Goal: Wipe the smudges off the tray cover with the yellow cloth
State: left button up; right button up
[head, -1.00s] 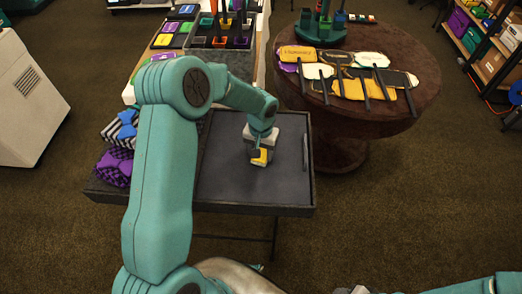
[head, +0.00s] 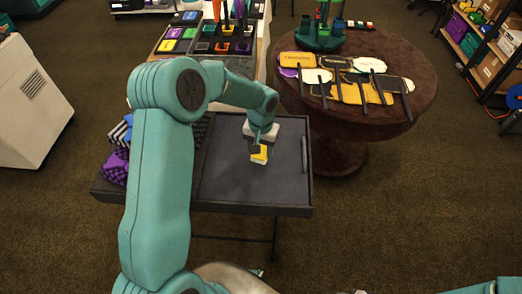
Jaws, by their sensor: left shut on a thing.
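The yellow cloth (head: 260,153) is a small folded pad with a pale underside. My left gripper (head: 257,148) is shut on it, at or just above the dark grey tray cover (head: 235,188). I cannot tell whether the cloth touches the surface. The cover is a flat panel with a raised rim and a bar handle (head: 304,155) along its right side. I cannot make out any smudges on it at this size. My left arm hides part of the left side of the tray stand. My right gripper is not in view; only part of that arm shows at the bottom right.
Patterned bow ties (head: 115,166) lie in the left compartment. A round brown table (head: 400,112) with sign props (head: 345,80) stands close behind on the right. A display table with coloured boxes (head: 185,35) is at the back. Carpet is clear on the right.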

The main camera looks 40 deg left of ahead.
pick_arm(q)
jog(key=shift+r+p, duration=0.7)
jog(key=shift+r, duration=0.9)
